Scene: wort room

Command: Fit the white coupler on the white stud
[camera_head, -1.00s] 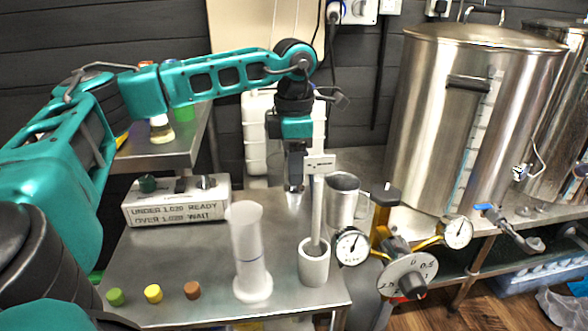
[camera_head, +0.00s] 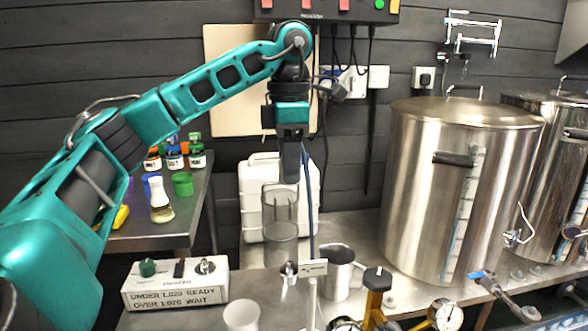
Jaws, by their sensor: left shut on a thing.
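My left gripper (camera_head: 290,180) points straight down above the bench. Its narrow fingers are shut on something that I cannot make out. A clear, dark-tinted cylinder (camera_head: 280,222) shows just under the fingertips. I cannot tell whether it touches them or stands behind. A thin blue line (camera_head: 307,205) runs down beside it. Lower, a small grey-and-white fitting (camera_head: 289,272) shows beside a white upright post (camera_head: 311,300) with a labelled tag (camera_head: 313,267). I cannot tell for sure which parts are the white coupler and the white stud. My right gripper is out of view.
A labelled control box (camera_head: 175,290) stands left, and a translucent white cup-like tube (camera_head: 241,315) in front. A steel jug (camera_head: 338,270) stands right of the post, with a gauge (camera_head: 447,316) nearer. A white jerrycan (camera_head: 255,205) is behind. A large steel kettle (camera_head: 455,200) fills the right.

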